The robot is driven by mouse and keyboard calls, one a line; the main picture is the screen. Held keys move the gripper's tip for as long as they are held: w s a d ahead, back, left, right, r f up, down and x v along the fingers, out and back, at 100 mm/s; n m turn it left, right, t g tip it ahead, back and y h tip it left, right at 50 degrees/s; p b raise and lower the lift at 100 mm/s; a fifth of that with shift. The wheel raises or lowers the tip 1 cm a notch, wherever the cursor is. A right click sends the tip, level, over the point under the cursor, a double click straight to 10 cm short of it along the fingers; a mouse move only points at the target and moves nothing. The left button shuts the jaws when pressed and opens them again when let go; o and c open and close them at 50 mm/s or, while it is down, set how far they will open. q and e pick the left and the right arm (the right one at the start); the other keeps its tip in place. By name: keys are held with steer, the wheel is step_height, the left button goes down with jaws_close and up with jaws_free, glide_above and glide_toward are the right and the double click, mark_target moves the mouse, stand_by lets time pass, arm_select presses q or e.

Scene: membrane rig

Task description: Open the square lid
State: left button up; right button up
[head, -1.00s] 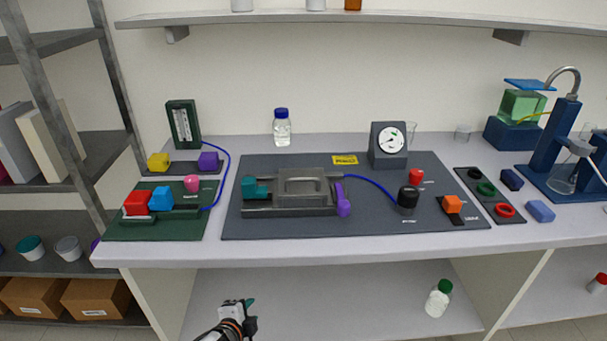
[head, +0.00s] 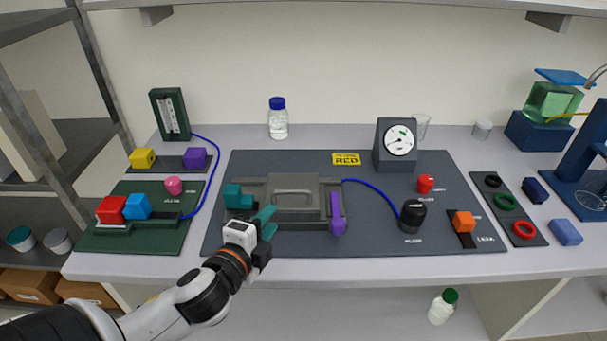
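The square lid (head: 292,187) is a flat grey plate with a raised rectangular frame on top. It lies level on a low grey rig in the middle of the dark mat (head: 390,232) and looks closed. A teal block (head: 238,197) sits at the rig's left end, and a purple lever (head: 337,214) at its right end. My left gripper (head: 265,222) has teal fingers that stand apart with nothing seen between them. It is at the rig's front left, just right of and below the teal block. It hides part of the rig's front edge; contact cannot be told. My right gripper is out of view.
A dial gauge (head: 395,146) stands behind right, and a black knob (head: 412,214) with a blue hose lies right of the rig. A green board (head: 110,237) with red and blue blocks is at the left. The mat in front of the rig's right half is clear.

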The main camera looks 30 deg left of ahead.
mark_target(290, 194)
arm_select(q)
steer(key=x, duration=0.3)
steer(key=p+x, duration=0.1)
steer(key=x, duration=0.2)
steer(key=r+x, duration=0.1)
steer(key=x, duration=0.3)
steer(key=shift+w+p, duration=0.15)
steer(key=shift+p, duration=0.25)
steer(key=shift+w+f, duration=0.15)
steer(key=shift+w, duration=0.2)
steer(key=shift+w+a+f, duration=0.1)
steer(key=shift+w, duration=0.3)
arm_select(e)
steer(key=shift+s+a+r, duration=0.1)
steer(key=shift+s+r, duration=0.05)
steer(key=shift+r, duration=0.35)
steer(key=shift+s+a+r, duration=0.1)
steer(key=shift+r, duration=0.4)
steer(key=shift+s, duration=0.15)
arm_select(q)
jaws_close()
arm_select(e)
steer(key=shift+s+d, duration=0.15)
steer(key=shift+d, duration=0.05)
